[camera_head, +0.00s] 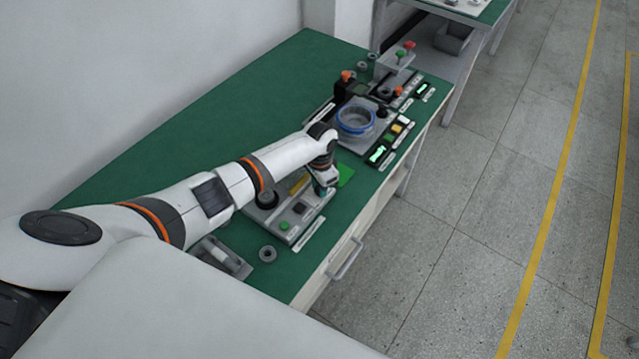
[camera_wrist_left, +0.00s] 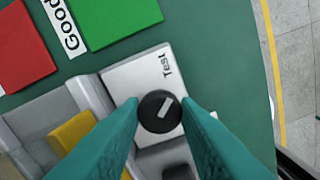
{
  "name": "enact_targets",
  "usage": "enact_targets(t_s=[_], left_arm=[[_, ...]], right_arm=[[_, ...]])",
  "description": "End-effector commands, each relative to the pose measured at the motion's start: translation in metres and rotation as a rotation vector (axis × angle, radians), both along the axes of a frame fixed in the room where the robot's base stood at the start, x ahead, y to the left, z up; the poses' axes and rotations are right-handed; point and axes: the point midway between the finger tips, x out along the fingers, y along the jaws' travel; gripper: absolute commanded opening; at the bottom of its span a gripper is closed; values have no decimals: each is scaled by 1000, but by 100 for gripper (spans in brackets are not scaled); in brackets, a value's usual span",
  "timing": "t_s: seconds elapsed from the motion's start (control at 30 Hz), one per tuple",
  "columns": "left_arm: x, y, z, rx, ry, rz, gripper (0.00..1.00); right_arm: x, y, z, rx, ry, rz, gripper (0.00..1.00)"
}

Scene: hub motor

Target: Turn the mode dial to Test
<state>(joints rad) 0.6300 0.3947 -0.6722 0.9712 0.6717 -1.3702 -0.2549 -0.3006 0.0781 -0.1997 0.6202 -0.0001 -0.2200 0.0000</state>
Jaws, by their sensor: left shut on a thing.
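The mode dial (camera_wrist_left: 160,112) is a round black knob with a white pointer mark, on a pale panel that carries the word Test (camera_wrist_left: 167,62). The pointer slants up and to the right in the left wrist view; I cannot tell whether it lines up exactly with the word. My left gripper (camera_head: 324,190) reaches down over the grey control box (camera_head: 288,226). Its two teal fingers are shut on the dial's sides, and they hide the dial in the head view. My right gripper is not in view.
A yellow part (camera_wrist_left: 75,130) and a green button (camera_head: 284,225) sit on the box. Green (camera_wrist_left: 115,18) and red (camera_wrist_left: 25,45) pads lie beyond it. A loose ring (camera_head: 267,254) lies in front. A fixture with a blue ring (camera_head: 356,118) stands farther back on the green table (camera_head: 215,125).

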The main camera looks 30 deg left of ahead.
Motion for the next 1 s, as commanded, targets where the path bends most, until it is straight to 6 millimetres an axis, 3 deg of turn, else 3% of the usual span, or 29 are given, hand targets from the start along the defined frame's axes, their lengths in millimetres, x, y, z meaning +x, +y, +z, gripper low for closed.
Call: enact_targets(t_s=[0.37,0.4,0.5,0.83,1.0], left_arm=[[1,0,1,-1,-3,6,6],[1,0,1,-1,-3,6,35],[1,0,1,-1,-3,6,50],[1,0,3,-1,-2,5,50],[1,1,22,-1,-4,3,50]], right_arm=[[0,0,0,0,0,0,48],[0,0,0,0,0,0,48],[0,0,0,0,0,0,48],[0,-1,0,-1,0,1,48],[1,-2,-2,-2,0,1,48]])
